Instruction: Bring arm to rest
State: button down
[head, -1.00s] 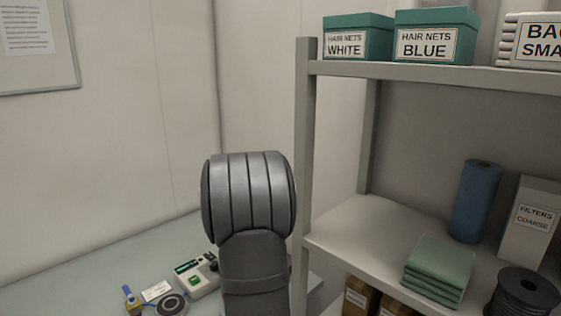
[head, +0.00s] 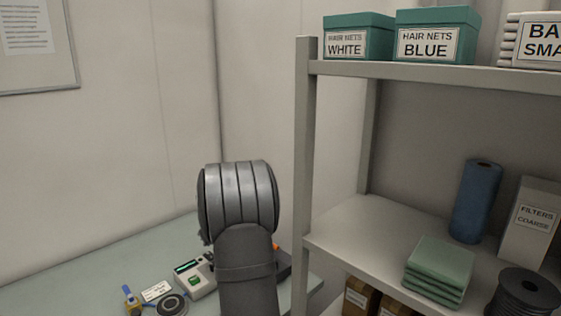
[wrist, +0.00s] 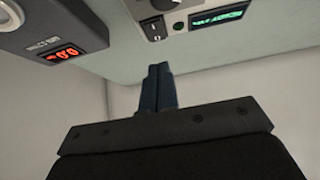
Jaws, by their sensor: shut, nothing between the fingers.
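My gripper (wrist: 160,70) shows in the wrist view with its two dark fingers side by side and touching, with nothing between them. The fingers point towards a pale green bench top (wrist: 215,58). In the head view my arm stands upright in front of the bench (head: 75,262), and the gripper itself is hidden from that view.
A device with a green display (head: 190,275) stands on the bench left of my arm, near a dark round disc (head: 172,304) and a blue-and-yellow item (head: 131,299). A red-digit unit (wrist: 60,35) is in the wrist view. A grey shelf (head: 307,150) stands close right.

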jog(key=v, duration=1)
jog(key=s+d+r+g+h, duration=0.1)
jog(key=s+d+h, duration=0.1)
jog(key=s+d, duration=0.55)
jog(key=s+d+r+g+h, duration=0.15)
jog(key=s+d, duration=0.35)
jog(key=s, duration=0.5)
jog(key=s+d+f+m+t+h, duration=0.1)
jog(key=s+d+f+m, duration=0.3)
jog(key=s+d+m, duration=0.5)
jog(key=shift+d+m+h, duration=0.75)
jog(key=shift+d+m, duration=0.15)
jog(key=shift+d, duration=0.65)
jog(key=shift+s+f, duration=0.1)
jog(key=shift+f, duration=0.05)
